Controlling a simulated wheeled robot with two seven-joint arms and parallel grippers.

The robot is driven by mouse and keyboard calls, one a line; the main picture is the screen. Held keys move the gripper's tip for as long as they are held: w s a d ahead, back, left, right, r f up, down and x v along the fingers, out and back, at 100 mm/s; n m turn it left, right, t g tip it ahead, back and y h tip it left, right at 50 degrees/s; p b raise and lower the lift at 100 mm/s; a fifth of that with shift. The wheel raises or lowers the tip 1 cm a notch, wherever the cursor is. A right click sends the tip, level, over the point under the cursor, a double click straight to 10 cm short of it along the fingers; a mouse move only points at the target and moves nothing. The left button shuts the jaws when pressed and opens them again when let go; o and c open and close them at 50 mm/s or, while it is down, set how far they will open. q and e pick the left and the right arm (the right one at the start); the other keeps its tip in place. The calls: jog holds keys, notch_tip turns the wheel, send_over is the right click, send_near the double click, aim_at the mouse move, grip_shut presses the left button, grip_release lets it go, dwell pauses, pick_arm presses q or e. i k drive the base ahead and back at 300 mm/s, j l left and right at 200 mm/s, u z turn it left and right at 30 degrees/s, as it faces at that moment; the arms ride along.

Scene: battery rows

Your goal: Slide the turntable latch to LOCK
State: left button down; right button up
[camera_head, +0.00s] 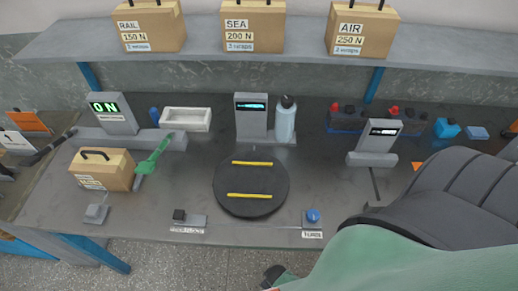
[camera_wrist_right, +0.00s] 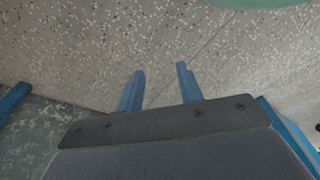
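The turntable (camera_head: 251,203) is a black disc with two yellow strips, in the middle of the bench in the head view. In front of it, to the left, is a small grey latch base with a dark knob (camera_head: 179,214). The knob sits at the base's left end; the label below is too small to read. A blue knob (camera_head: 312,215) marked TURN is at the front right. My right gripper (camera_wrist_right: 160,76) shows in the right wrist view, its two blue fingers apart and empty over the speckled floor. My left gripper is not in view.
A cardboard box (camera_head: 103,174) with a green tool (camera_head: 154,157) beside it stands on the left. A grey display (camera_head: 251,118) and a bottle (camera_head: 285,120) stand behind the turntable. My right arm covers the bench's right front. The bench around the latch is clear.

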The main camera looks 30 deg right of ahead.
aim_at(179, 215)
jog(key=k+l+u, duration=0.3)
jog(key=k+l, duration=0.25)
jog(key=k+l+u, duration=0.35)
jog(key=k, duration=0.25)
